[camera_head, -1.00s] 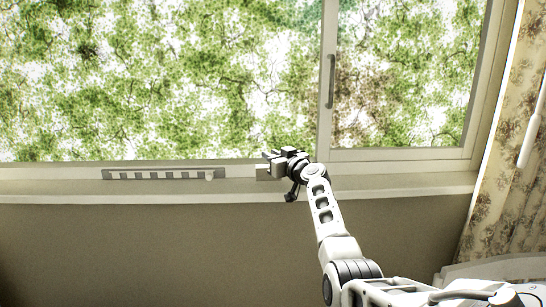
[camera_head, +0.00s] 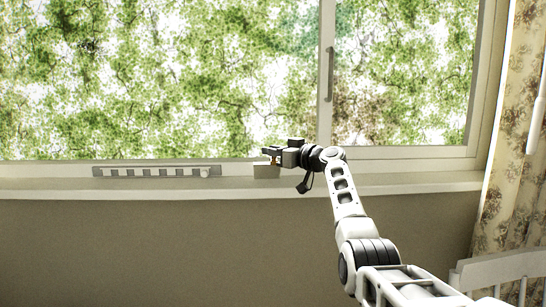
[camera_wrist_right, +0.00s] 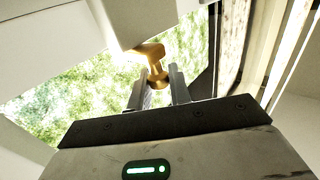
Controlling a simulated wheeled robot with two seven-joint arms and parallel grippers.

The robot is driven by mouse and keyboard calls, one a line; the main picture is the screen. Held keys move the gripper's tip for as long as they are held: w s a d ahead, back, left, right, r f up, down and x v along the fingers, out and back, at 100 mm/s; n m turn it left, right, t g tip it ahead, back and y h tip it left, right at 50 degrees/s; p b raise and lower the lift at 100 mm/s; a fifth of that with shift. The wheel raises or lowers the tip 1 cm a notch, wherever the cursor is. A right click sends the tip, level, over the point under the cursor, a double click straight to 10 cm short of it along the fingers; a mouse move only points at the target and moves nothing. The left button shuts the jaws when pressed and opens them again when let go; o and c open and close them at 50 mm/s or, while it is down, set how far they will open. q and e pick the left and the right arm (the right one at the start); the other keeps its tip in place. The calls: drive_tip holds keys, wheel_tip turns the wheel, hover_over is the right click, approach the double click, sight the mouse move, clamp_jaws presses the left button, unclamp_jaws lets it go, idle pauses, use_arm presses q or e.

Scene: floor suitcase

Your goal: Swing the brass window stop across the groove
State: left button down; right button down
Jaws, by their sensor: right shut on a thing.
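The brass window stop (camera_wrist_right: 152,60) shows in the right wrist view as a gold, knobbed piece below a pale block. Its lower knob lies between the fingers of my right gripper (camera_wrist_right: 160,90), which is shut on it. In the head view my right gripper (camera_head: 270,152) is at the window sill, just above a small pale block (camera_head: 266,171), and only a glint of brass shows under its fingers. The groove cannot be made out clearly. My left gripper is not in view.
A slotted metal strip (camera_head: 155,171) with a round knob at its right end lies along the sill, left of my gripper. The window's upright frame with a grey handle (camera_head: 330,75) stands behind. A flowered curtain (camera_head: 510,150) hangs at the right.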

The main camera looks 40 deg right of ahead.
drive_tip(key=c, duration=1.3)
unclamp_jaws()
drive_tip(key=shift+s, duration=0.1)
drive_tip(key=shift+c, duration=0.2)
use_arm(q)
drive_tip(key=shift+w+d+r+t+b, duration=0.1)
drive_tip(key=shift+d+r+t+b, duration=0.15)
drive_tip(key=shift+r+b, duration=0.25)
use_arm(e)
drive_tip(key=s+d, duration=0.1)
drive_tip(key=s, duration=1.5)
drive_tip(key=shift+d, duration=0.35)
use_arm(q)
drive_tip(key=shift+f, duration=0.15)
use_arm(e)
drive_tip(key=shift+w, duration=0.1)
